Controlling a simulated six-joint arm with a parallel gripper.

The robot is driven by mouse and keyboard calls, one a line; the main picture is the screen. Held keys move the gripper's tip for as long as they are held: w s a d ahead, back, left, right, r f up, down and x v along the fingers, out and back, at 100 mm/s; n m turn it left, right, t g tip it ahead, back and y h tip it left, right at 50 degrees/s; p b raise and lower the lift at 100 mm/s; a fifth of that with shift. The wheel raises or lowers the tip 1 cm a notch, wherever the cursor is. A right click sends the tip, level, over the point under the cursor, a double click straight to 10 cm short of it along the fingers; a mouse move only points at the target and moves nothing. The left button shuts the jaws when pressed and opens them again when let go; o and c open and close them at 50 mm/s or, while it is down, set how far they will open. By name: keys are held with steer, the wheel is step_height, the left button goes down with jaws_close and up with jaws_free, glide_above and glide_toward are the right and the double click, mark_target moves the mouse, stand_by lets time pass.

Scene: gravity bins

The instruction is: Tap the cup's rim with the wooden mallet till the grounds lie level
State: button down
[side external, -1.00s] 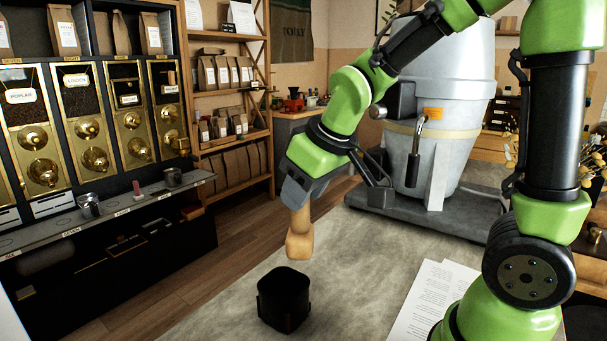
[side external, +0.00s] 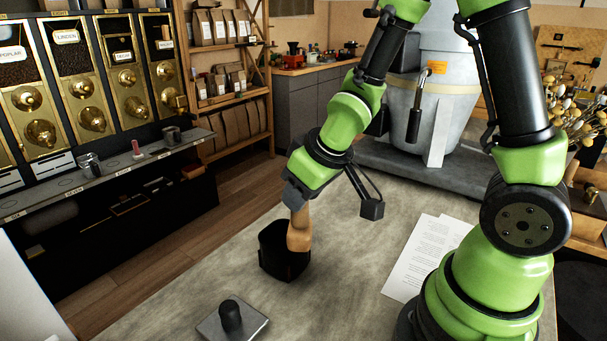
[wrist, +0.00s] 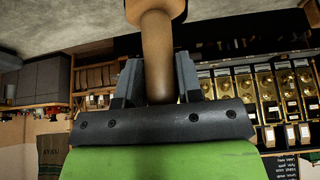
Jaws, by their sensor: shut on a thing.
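The cup (side external: 272,262) is a black, square-sided vessel standing upright on the grey worktop. Its inside looks dark and I cannot make out the grounds. My gripper (side external: 296,197) is shut on the wooden mallet (side external: 299,235), which hangs head down. In the side view the mallet head overlaps the cup's right rim; I cannot tell whether it touches. In the wrist view the mallet handle (wrist: 157,55) stands between the two fingers of my gripper (wrist: 159,82), with part of the head at the top edge. The cup does not show in the wrist view.
A metal plate with a black knob (side external: 232,318) lies on the worktop in front of the cup. Paper sheets (side external: 425,255) lie to the right. A big grey machine (side external: 435,120) stands behind. Brass dispensers (side external: 85,90) line the left.

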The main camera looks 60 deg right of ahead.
steer(key=shift+d+r, duration=0.15)
steer(key=shift+r, duration=0.4)
step_height(320, 180, up, 7)
stand_by(1.2)
step_height(320, 180, down, 6)
steer(key=shift+f, duration=1.15)
